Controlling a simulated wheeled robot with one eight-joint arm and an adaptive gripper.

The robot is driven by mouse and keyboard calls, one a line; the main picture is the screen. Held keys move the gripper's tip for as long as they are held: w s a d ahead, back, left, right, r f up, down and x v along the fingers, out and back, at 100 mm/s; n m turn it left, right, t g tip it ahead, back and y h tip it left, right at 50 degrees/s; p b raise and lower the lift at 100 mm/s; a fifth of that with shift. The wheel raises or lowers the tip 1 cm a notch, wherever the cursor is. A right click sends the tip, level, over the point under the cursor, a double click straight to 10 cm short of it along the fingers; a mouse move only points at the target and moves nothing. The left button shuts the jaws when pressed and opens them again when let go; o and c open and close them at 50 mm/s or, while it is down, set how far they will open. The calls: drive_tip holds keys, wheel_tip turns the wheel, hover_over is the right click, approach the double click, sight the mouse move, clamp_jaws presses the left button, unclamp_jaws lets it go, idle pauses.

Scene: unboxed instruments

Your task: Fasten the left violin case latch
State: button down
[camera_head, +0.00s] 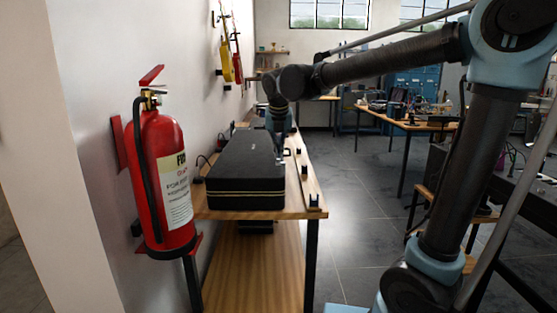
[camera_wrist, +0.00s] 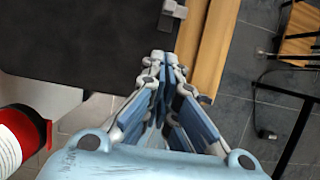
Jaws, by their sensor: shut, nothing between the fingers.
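The black violin case (camera_head: 245,165) lies with its lid down on the wooden bench. It also fills the upper left of the wrist view (camera_wrist: 80,45). A small grey metal latch (camera_wrist: 174,9) sits on the case's edge at the top of the wrist view; I cannot tell which latch it is. My gripper (camera_wrist: 164,58) is shut and empty, its fingertips at the case's edge beside the bench strip, apart from that latch. In the head view my gripper (camera_head: 280,155) hangs at the case's right long side. Its tips are too small there to show contact.
A red fire extinguisher (camera_head: 170,180) hangs on the wall at left, close to the case; it shows in the wrist view (camera_wrist: 12,145). The wooden bench (camera_head: 297,205) has small black pieces along its right edge. Open floor (camera_head: 360,215) lies to the right.

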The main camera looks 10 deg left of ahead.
drive_tip(key=shift+v, duration=1.9)
drive_tip(key=shift+d, duration=0.15)
drive_tip(key=s+d+f+m, duration=0.25)
drive_tip(key=d+m, duration=0.35)
drive_tip(key=d, duration=0.3)
drive_tip(key=s+d+f+m+g+h, duration=0.1)
drive_tip(key=d+f+m, duration=0.3)
drive_tip(key=d+m, duration=0.4)
drive_tip(key=s+d+f+m, duration=0.1)
drive_tip(key=d+f+m, duration=0.35)
drive_tip(key=d, duration=0.55)
drive_tip(key=s+d+f+m+g, duration=0.1)
drive_tip(key=s+d+f+m, duration=1.1)
drive_tip(key=m, duration=0.8)
wheel_tip(320, 180, down, 3)
drive_tip(key=shift+s+r, duration=0.25)
drive_tip(key=shift+s, duration=0.95)
